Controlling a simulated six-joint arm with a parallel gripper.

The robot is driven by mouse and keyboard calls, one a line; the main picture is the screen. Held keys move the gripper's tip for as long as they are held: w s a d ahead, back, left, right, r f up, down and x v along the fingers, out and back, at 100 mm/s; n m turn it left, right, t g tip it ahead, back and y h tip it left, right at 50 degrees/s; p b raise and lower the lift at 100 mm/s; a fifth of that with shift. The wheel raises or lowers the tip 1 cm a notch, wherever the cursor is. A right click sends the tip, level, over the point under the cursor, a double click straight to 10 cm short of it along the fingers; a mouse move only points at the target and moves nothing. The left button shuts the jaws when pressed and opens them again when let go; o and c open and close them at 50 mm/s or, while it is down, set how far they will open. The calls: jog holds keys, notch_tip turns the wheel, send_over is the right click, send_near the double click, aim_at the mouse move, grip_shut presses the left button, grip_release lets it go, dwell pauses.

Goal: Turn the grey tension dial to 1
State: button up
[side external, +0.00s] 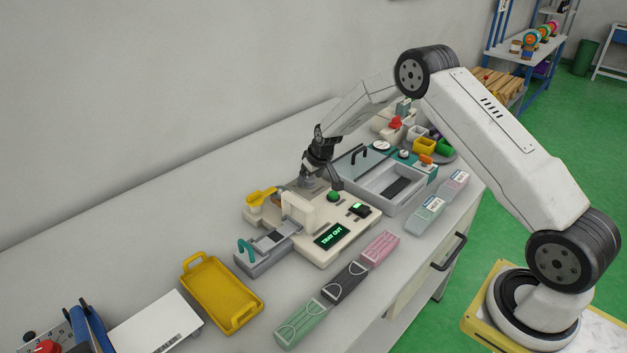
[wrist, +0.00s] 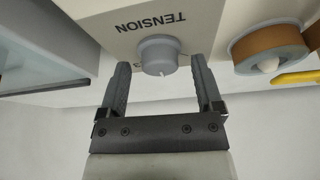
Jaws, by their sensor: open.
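The grey tension dial (wrist: 159,55) is a round knob on the cream machine, below the word TENSION in the wrist view. A small white pointer mark shows at its lower edge. A digit that looks like a 3 is partly visible beside it; other digits are hidden. My gripper (wrist: 160,75) is open, with one finger on each side of the dial and visible gaps between. In the side external view my gripper (side external: 310,181) is at the back of the cream machine (side external: 336,243) and the dial is hard to make out there.
A brown roll (wrist: 268,50) sits right of the dial in the wrist view, with a yellow lever (wrist: 296,77) beside it. The machine has a green button (side external: 333,196) and a display (side external: 331,236) reading TRAY OUT. A grey bin (side external: 385,182) stands close to my gripper.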

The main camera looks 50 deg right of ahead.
grip_shut()
jog(key=shift+n, duration=0.5)
jog(key=shift+d+n+y, duration=0.15)
jog(key=shift+n+y, duration=0.85)
jog(key=shift+n, duration=1.1)
jog(key=n, duration=0.2)
jog(key=n+g+y, duration=0.1)
jog(key=n, duration=0.1)
jog(key=shift+d+n+y, duration=0.1)
jog(key=shift+n+y, duration=0.2)
jog(key=shift+g, duration=0.3)
grip_release()
